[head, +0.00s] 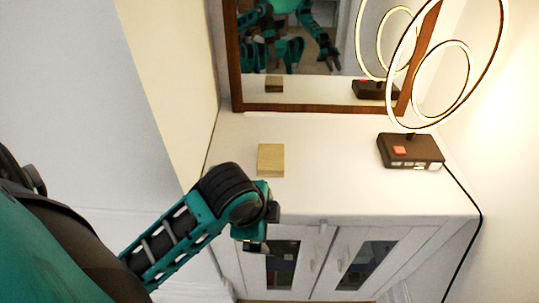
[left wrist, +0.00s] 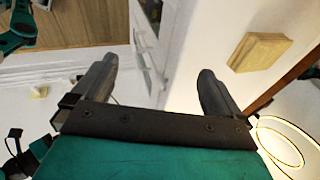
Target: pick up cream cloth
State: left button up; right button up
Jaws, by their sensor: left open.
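My left gripper (head: 256,246) hangs at the front edge of the white cabinet, fingers pointing down. In the left wrist view its two fingers (left wrist: 156,85) stand wide apart with nothing between them. A small cream, crumpled-looking thing (left wrist: 40,91) lies on a pale surface low at the left of that view; it may be the cream cloth, but it is too small to be sure. It is well apart from the fingers. I see no cloth in the head view. My right gripper is not directly seen.
A tan square block (head: 270,160) sits on the white cabinet top (head: 330,165), beyond my left gripper. A lamp with glowing rings stands on a dark base (head: 410,150) at the right. A brown-framed mirror (head: 310,107) is behind. Cabinet doors (head: 330,262) face front.

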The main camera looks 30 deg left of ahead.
pick_arm(q)
jog(key=w+a+r+m+y, duration=0.15)
jog(key=w+r+m, duration=0.25)
jog(key=w+m, duration=0.5)
jog(key=m+y, duration=0.2)
jog(key=m, duration=0.6)
send_near(271, 157)
jog(key=shift+t, duration=0.4)
jog(key=x, duration=0.4)
jog(key=shift+s+d+f, duration=0.15)
jog(key=shift+s+d, duration=0.05)
jog(key=shift+s, duration=0.05)
jog(key=shift+a+x, duration=0.2)
jog(key=shift+x, duration=2.5)
jog(key=shift+c, duration=0.2)
jog(key=c, duration=1)
jog(key=shift+o, duration=0.2)
